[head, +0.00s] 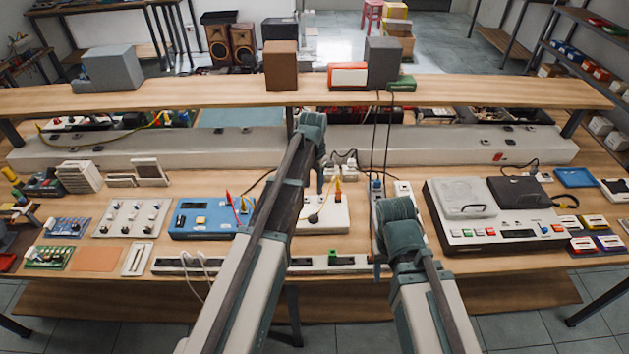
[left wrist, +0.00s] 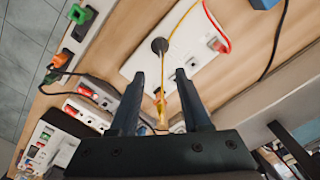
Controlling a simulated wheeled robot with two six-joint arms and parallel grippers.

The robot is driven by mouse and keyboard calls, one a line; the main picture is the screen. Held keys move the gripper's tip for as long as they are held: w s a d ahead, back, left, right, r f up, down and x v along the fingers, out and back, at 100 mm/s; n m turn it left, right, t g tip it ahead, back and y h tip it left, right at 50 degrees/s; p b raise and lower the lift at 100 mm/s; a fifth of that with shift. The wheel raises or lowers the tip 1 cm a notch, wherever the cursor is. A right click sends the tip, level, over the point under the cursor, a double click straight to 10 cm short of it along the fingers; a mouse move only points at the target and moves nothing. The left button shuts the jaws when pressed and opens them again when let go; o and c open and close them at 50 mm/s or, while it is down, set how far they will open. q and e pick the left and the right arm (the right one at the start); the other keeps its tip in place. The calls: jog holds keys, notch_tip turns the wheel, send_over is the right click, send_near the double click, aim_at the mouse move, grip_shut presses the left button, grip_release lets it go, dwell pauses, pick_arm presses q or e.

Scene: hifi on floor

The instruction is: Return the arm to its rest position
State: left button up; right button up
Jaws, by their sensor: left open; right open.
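My left arm reaches forward over the workbench. Its gripper (head: 321,182) hangs above a white box (head: 325,215) with a yellow plug (head: 339,190) and a cable. In the left wrist view the left gripper's two fingers (left wrist: 158,105) are open. A yellow lead (left wrist: 163,70) runs from a dark round socket on the white box (left wrist: 180,45) and shows between the fingers, and I cannot tell whether they touch it. My right arm is bent lower and nearer to me. Its gripper (head: 379,264) is open near the bench's front edge, its fingertips mostly hidden.
A blue device (head: 210,218) stands left of the white box. A large grey-white deck (head: 495,215) stands right of my right arm. A raised shelf (head: 200,95) crosses the back. A power strip (head: 180,264) lies along the front edge. Thin black cables hang near the middle.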

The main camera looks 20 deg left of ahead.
pick_arm(q)
jog(key=s+d+f+b, duration=0.1)
jog(key=s+d, duration=0.3)
jog(key=s, duration=0.4)
jog(key=s+d+f+b, duration=0.2)
jog(key=s+d, duration=0.2)
jog(key=s, duration=0.4)
jog(key=s+d+f+n+y+b, duration=0.1)
jog(key=s+d, duration=0.4)
jog(key=s, duration=0.3)
jog(key=shift+s+f, duration=0.15)
jog(key=shift+s, duration=0.2)
jog(key=shift+a, duration=0.1)
